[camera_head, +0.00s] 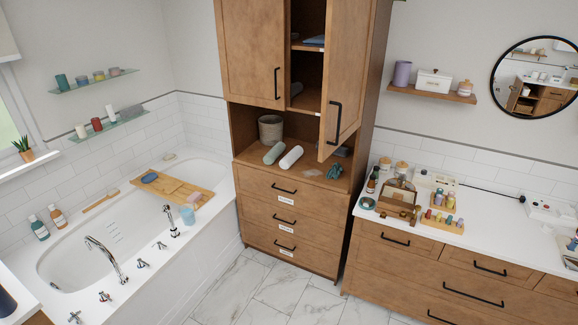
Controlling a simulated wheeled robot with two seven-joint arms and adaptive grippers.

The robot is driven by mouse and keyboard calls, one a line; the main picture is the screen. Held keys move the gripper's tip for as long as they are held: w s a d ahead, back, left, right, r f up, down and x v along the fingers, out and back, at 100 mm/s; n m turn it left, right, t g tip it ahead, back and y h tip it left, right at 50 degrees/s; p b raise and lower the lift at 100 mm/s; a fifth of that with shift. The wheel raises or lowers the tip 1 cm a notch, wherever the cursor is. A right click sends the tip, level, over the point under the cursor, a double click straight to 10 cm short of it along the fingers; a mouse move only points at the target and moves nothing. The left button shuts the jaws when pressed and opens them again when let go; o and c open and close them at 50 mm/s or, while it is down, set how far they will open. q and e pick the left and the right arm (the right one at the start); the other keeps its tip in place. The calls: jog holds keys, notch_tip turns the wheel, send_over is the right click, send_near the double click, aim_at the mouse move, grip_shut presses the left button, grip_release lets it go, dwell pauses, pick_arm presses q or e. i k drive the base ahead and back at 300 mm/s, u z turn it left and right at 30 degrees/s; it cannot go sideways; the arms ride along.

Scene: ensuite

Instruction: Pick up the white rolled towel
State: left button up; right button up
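The white rolled towel (291,157) lies on the open shelf of the tall wooden cabinet (255,185). A pale green rolled towel (274,153) lies close to its left. The front ends of both rolls face the shelf's front edge. Neither of my grippers shows in the head view.
A grey bin (270,129) stands behind the rolls. The cabinet's right upper door (345,80) stands open above the shelf's right part. A dark teal item (334,171) lies right on the shelf. The bathtub (130,225) is left, a cluttered counter (440,240) right; marble floor (270,290) is clear.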

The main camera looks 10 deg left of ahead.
aim_at(284, 164)
jog(key=u, duration=0.75)
jog(key=i, duration=0.3)
jog(key=u, duration=0.75)
jog(key=i, duration=1.85)
jog(key=z, duration=0.35)
